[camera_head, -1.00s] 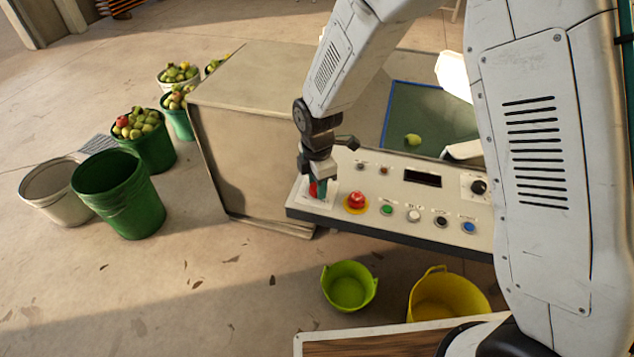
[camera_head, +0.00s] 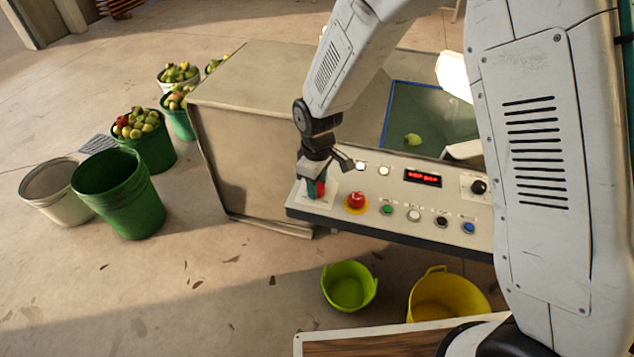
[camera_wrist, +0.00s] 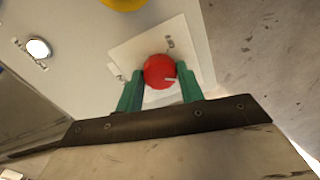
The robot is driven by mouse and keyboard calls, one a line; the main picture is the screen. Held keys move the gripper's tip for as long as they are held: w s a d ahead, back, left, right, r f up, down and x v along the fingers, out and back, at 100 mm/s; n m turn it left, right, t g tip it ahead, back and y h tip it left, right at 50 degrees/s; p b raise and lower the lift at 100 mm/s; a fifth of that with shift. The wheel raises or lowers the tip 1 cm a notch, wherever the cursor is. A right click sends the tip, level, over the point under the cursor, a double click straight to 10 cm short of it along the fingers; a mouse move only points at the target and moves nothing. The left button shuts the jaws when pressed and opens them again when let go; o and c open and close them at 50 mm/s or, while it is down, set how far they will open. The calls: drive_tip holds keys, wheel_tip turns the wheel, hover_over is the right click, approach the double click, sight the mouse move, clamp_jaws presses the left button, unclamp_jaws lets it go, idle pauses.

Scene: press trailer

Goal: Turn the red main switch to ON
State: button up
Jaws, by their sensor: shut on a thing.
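The red main switch (camera_wrist: 159,71) is a round red knob with a white pointer mark, on a pale plate (camera_wrist: 128,52) at the left end of the control panel (camera_head: 340,215). My gripper (camera_wrist: 160,88) is shut on the knob, with one green finger on each side of it in the wrist view. In the head view the gripper (camera_head: 316,188) stands over the panel's left end and hides most of the knob. The plate's small labels are too blurred to read.
A red mushroom button (camera_head: 356,200) on a yellow ring sits just right of the switch. The panel display (camera_head: 422,178) shows red characters, and two small lamps (camera_head: 383,170) glow white. A large beige box (camera_head: 240,120) stands to the left. Buckets (camera_head: 350,285) stand on the floor below.

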drive_tip(key=shift+m, duration=1)
drive_tip(key=o, duration=1)
drive_tip(key=shift+r, duration=0.1)
wheel_tip(320, 180, up, 8)
drive_tip(key=shift+f, duration=0.15)
